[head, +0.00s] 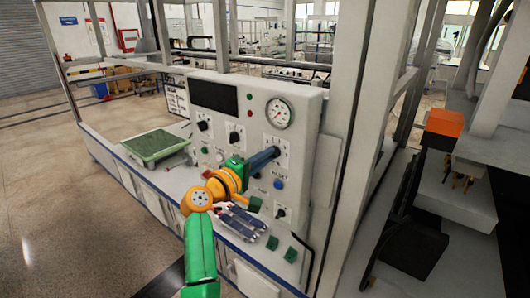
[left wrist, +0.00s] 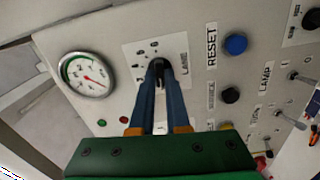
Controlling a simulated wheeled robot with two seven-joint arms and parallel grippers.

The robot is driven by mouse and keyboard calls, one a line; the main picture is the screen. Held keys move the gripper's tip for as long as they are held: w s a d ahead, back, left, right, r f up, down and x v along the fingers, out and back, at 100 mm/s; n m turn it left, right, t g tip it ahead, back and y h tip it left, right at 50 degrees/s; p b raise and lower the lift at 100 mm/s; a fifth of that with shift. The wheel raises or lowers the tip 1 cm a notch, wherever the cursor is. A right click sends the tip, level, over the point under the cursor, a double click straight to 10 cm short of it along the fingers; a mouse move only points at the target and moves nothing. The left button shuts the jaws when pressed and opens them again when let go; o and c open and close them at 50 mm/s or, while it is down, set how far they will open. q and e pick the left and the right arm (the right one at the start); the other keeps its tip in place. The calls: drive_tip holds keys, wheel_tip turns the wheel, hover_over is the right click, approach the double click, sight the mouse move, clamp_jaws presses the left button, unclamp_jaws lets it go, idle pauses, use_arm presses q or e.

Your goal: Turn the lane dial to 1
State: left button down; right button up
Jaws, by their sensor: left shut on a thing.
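The lane dial (left wrist: 158,66) is a black knob on a white plate marked LANE, on the grey control panel (head: 312,135). My left gripper (left wrist: 158,72) has its two blue fingers closed on the dial's knob. In the head view my left gripper (head: 272,153) reaches the panel below the round gauge, and its fingers hide most of the dial. Small numbers stand around the knob in the left wrist view, but the pointer's setting cannot be read. My right gripper is not in view.
A gauge (head: 279,113) sits above the dial. A blue RESET button (left wrist: 236,44), a black button (left wrist: 231,95) and toggle switches are close by. A green tray (head: 156,145) lies on the counter left. A grey post (head: 352,120) stands right of the panel.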

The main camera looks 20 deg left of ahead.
use_arm(q)
drive_tip(key=shift+n, duration=0.5)
idle(0.3)
drive_tip(key=c, duration=0.9)
unclamp_jaws()
drive_tip(key=b+v, duration=0.2)
drive_tip(key=v, duration=0.5)
